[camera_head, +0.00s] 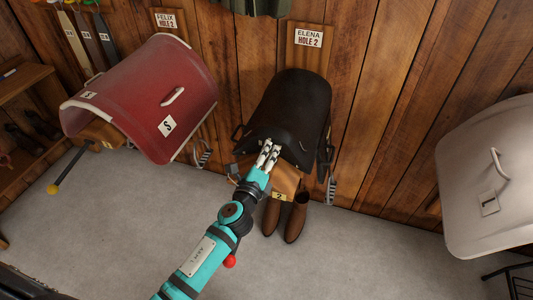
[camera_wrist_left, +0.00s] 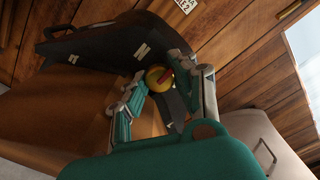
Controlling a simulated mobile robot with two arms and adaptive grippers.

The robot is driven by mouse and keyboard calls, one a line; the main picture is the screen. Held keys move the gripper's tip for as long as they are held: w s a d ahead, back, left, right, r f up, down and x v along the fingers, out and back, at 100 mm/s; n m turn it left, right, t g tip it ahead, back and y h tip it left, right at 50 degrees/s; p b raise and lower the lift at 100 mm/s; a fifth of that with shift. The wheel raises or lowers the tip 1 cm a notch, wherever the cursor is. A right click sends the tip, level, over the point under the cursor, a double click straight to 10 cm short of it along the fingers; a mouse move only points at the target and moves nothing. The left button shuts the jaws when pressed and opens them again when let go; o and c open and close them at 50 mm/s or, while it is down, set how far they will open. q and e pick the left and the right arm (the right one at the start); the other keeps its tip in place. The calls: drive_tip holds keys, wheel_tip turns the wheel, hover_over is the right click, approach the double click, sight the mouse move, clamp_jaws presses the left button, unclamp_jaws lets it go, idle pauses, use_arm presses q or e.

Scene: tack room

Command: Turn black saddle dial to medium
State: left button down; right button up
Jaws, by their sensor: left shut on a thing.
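The black saddle (camera_head: 297,103) sits on a wooden wall rack below the "ELENA HOLE 2" sign. My right gripper is not in view.
A red saddle-shaped cover (camera_head: 150,95) marked S hangs to the left, with a yellow-tipped lever (camera_head: 66,172) below it. A white one (camera_head: 490,175) is at the right. Brown boots (camera_head: 296,217) stand below the black saddle. The grey floor (camera_head: 360,260) in front is clear.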

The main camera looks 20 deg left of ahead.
use_arm(q)
drive_tip(key=c, duration=1)
unclamp_jaws()
drive_tip(key=shift+c, duration=0.2)
drive_tip(key=shift+s, duration=0.15)
drive_tip(key=s, duration=1.1)
drive_tip(key=shift+s+a, duration=0.25)
drive_tip(key=shift+s, duration=0.15)
